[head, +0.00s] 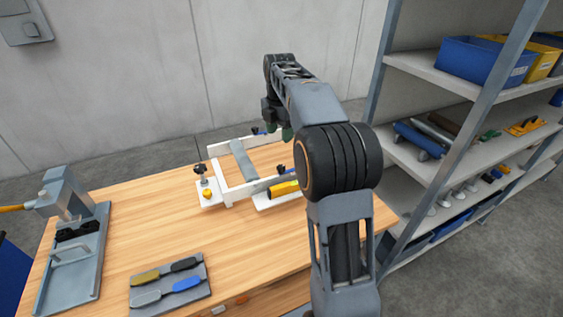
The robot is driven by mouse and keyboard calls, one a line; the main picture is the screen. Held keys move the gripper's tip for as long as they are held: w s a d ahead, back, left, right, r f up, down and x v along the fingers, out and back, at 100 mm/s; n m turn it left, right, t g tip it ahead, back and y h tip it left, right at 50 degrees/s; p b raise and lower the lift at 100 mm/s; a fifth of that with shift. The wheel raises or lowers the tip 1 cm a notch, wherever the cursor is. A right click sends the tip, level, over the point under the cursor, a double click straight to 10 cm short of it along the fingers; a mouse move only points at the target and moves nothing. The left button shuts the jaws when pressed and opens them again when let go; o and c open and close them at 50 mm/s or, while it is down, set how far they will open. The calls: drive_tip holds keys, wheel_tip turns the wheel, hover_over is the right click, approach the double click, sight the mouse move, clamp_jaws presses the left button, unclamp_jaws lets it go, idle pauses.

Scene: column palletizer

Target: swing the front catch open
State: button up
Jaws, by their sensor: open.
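A white frame fixture (228,196) stands on the wooden workbench (150,215), with a grey strip (243,160) lying across it. On its near side, a yellow-handled catch (285,188) sits by a white plate, its right end hidden behind my arm. A small post with a black knob and yellow base piece (207,193) stands at the fixture's left corner. Which part is the front catch is not certain. My gripper (279,133) is open above the far part of the fixture, partly hidden by my arm. It appears clear of the yellow handle.
A grey press-like device (72,262) stands at the bench's left. A grey mat (170,284) with several handled tools lies at the near edge. A shelf rack (470,150) with bins stands right. The bench between device and fixture is clear.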

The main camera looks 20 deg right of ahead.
sight(281, 166)
drive_tip(key=shift+n, duration=0.5)
drive_tip(key=f, duration=1.3)
drive_tip(key=shift+w+d+f+p, duration=0.3)
drive_tip(key=shift+f, duration=0.1)
drive_tip(key=c, duration=0.9)
